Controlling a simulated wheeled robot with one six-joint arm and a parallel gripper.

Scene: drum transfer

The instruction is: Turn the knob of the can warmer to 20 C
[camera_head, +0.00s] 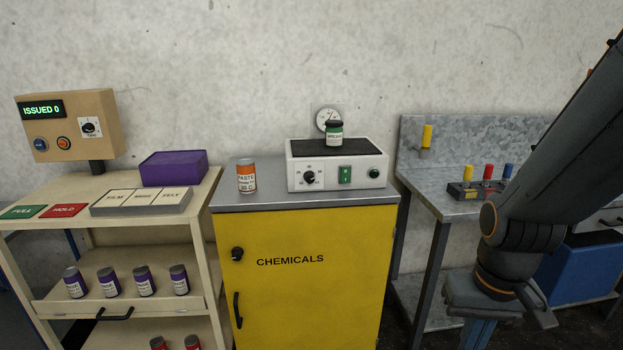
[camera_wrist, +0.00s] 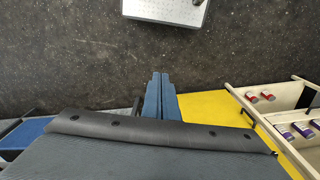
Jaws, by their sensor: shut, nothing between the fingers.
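The can warmer (camera_head: 335,174) is a white box with a dark top plate, standing on the yellow cabinet in the head view. Its black knob (camera_head: 310,176) is at the left of its front face; the pointer and scale are too small to read. A green switch and a dark green round part sit right of the knob. A green can (camera_head: 334,136) with a white label stands upright on the plate. My gripper (camera_wrist: 160,75) is shut and empty in the wrist view, over dark floor. In the head view my arm is right of the cabinet, well apart from the warmer.
An orange-topped can (camera_head: 246,178) stands left of the warmer on the cabinet (camera_head: 300,275). A round gauge (camera_head: 327,118) is behind. A beige trolley (camera_head: 100,205) with purple cans is at left. A grey metal bench (camera_head: 437,190) with coloured pieces is at right.

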